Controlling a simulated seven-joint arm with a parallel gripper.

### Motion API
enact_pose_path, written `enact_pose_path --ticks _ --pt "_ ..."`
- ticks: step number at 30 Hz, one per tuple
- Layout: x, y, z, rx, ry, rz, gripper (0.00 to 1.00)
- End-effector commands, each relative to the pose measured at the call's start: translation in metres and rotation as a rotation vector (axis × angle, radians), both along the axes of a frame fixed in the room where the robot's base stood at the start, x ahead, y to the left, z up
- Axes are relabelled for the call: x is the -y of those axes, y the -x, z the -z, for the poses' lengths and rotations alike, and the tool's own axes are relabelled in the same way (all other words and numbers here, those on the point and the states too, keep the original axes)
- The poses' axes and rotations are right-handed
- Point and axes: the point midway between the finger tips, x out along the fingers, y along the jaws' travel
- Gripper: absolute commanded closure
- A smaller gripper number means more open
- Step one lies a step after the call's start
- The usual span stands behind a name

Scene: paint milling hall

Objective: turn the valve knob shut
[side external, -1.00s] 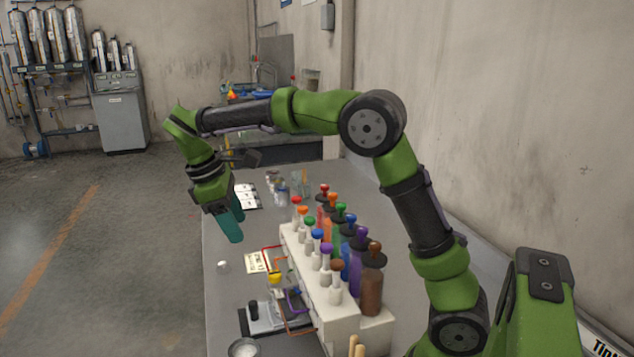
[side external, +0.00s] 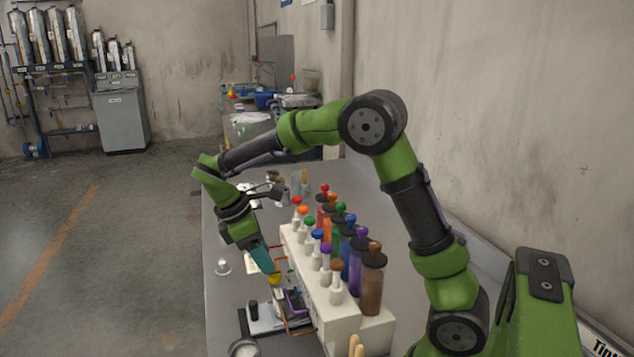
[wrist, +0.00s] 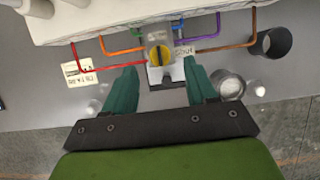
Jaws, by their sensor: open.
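The valve knob (wrist: 159,55) is a yellow round knob on a small dark and metal base in the wrist view, ahead of and between my fingertips. In the side external view it is a small yellow spot (side external: 275,279) just below my fingertips. My gripper (wrist: 157,78) is open, one teal finger on either side of the knob's line, with nothing between them. In the side external view my gripper (side external: 266,262) points down and hides part of the valve area. I cannot tell whether a finger touches the knob.
A white rack (side external: 318,300) with several coloured-top bottles stands right of the knob. Coloured tubes (wrist: 219,42) run from the rack towards the valve. A white label (wrist: 80,72), a dark cup (wrist: 271,43) and a glass dish (wrist: 229,86) lie nearby on the grey table.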

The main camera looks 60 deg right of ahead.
Motion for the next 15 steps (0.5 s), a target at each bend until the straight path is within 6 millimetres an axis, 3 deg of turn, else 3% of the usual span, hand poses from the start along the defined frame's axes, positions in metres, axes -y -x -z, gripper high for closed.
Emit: enact_pose_path --ticks 6,15 --pt "0.01 0.01 0.032 -0.002 0.0 -0.001 0.43" --pt "0.013 0.013 0.044 0.001 0.0 0.0 0.43"
